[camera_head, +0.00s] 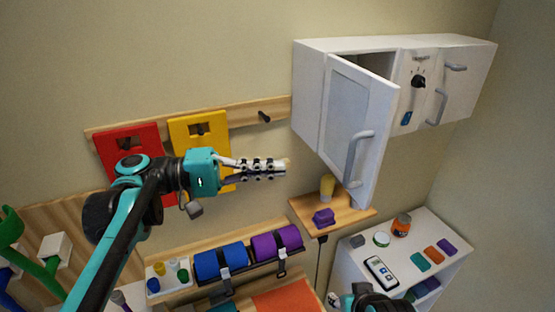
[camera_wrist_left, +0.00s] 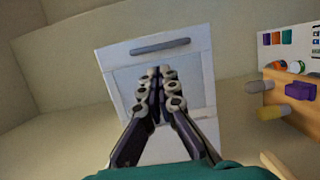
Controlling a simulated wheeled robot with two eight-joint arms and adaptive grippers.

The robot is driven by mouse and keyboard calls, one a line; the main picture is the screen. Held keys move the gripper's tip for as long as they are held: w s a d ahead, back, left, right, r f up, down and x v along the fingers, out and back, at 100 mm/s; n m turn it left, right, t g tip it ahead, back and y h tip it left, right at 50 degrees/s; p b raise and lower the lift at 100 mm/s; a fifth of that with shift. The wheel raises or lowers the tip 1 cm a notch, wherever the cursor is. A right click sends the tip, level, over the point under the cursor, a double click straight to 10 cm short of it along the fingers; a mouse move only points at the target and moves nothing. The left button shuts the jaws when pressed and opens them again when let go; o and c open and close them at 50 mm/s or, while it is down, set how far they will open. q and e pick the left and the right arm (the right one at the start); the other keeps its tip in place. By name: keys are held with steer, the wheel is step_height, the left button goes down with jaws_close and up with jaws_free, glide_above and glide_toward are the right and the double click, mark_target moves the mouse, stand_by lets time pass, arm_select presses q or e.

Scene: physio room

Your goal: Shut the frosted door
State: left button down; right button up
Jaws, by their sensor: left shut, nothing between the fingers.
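The frosted door (camera_head: 352,112) is the left door of the white wall cabinet (camera_head: 308,95) and stands ajar, swung out from the cabinet front. Its grey bar handle (camera_head: 358,157) is near its free edge. My left gripper (camera_head: 285,166) is shut and empty, left of the door and apart from it in the head view. In the left wrist view the shut fingers (camera_wrist_left: 160,75) overlap the door's pale panel (camera_wrist_left: 198,88), with the handle (camera_wrist_left: 160,46) beyond them. Whether they touch it I cannot tell. My right arm shows partly at the bottom edge; its fingertips are unclear.
A small wooden shelf (camera_head: 348,215) with a yellow cup (camera_head: 327,187) and a purple block (camera_head: 323,217) sits below the door. Red (camera_head: 128,150) and yellow (camera_head: 190,135) boards hang on the wall at left. A white unit (camera_head: 440,232) with small items stands lower right.

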arm_select(q)
steer(key=d+p, duration=0.3)
steer(key=d, duration=0.8)
steer(key=shift+w+d, duration=0.2)
steer(key=shift+w, duration=0.2)
arm_select(e)
step_height(320, 180, up, 3)
steer(key=shift+r, duration=0.2)
arm_select(q)
steer(key=shift+d, duration=0.1)
